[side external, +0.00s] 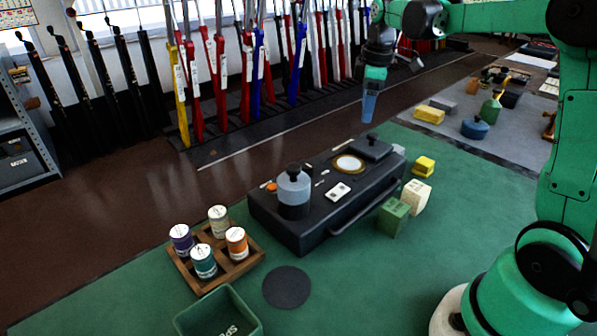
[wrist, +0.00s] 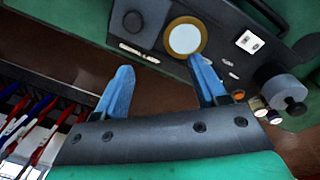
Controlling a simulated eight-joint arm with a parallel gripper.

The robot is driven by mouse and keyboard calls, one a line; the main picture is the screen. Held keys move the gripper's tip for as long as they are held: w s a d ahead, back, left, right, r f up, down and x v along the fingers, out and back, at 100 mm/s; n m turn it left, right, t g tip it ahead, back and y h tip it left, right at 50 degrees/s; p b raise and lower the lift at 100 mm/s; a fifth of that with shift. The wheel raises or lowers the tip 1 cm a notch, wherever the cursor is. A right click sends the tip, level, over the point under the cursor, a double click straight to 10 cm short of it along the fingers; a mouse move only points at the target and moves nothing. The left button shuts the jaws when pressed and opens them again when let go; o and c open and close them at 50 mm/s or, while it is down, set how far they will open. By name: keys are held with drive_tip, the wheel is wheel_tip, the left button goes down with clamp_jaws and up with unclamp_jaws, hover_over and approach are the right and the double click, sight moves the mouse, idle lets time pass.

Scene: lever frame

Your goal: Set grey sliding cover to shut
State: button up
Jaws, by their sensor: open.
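A dark grey square cover with a black knob (side external: 372,148) sits at the far right end of the black box (side external: 325,205). It also shows at the top of the wrist view (wrist: 140,22). It lies beside a gold-ringed pale round window (side external: 348,164), which is uncovered in both views (wrist: 185,38). My gripper (side external: 369,108) hangs above and behind the box's far right end, apart from the cover. In the wrist view, its two blue fingers (wrist: 160,78) are spread with nothing between them.
A grey cylinder with a black knob (side external: 293,192) stands on the box's left end. Green and cream blocks (side external: 393,216) sit by the box's right front. A wooden tray of spools (side external: 240,268) and a green bin (side external: 218,318) are at lower left.

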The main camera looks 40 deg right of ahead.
drive_tip(key=n+g, duration=0.1)
hover_over(373, 134)
drive_tip(key=shift+f+y, duration=0.3)
drive_tip(key=shift+f, duration=0.55)
drive_tip(key=shift+d+f+n, duration=0.1)
drive_tip(key=shift+f+n, duration=0.15)
drive_tip(key=shift+n, duration=0.05)
drive_tip(key=shift+f, duration=2.6)
clamp_jaws()
